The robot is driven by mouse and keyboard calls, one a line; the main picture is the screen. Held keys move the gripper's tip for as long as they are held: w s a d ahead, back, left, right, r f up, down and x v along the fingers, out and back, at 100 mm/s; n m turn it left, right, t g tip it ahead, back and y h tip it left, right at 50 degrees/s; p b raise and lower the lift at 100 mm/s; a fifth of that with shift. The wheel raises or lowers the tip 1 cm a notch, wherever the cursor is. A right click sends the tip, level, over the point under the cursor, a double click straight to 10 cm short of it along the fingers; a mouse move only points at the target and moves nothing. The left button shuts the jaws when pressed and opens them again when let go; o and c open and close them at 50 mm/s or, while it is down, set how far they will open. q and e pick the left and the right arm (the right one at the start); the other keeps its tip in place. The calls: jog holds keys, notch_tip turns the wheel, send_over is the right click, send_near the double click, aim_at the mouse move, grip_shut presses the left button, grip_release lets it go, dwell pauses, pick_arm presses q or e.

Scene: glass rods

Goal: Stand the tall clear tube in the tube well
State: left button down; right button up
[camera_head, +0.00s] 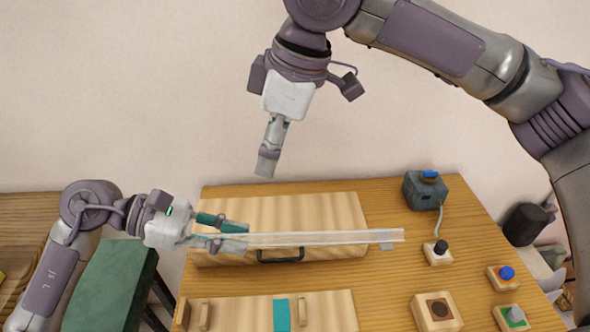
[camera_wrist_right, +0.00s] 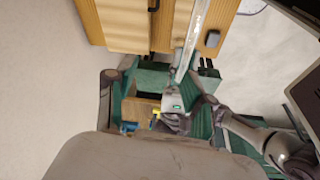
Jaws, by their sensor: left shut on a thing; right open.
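The tall clear tube (camera_head: 325,238) lies nearly level in the air above the table, pointing right. My left gripper (camera_head: 238,236) is shut on its left end. In the right wrist view, the tube (camera_wrist_right: 190,42) runs up from my left gripper (camera_wrist_right: 178,98). My right gripper (camera_head: 267,163) is open and empty, pointing down high above the back of the table, apart from the tube.
A wooden box with a black handle (camera_head: 281,256) lies under the tube. A wooden panel with a teal strip (camera_head: 282,315) is in front.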

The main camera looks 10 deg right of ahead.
aim_at(296, 233)
jog(key=s+d+f+n+g+h, duration=0.1)
jog(key=s+d+f+n+h, duration=0.1)
jog(key=s+d+h, duration=0.15)
jog(key=shift+y, duration=0.25)
jog(key=f, duration=1.1)
jog(key=shift+s+a+f, duration=0.2)
jog(key=shift+s+a, duration=0.15)
jog(key=shift+c, duration=0.2)
grip_shut()
pick_arm(q)
jog(key=c, duration=0.9)
grip_release()
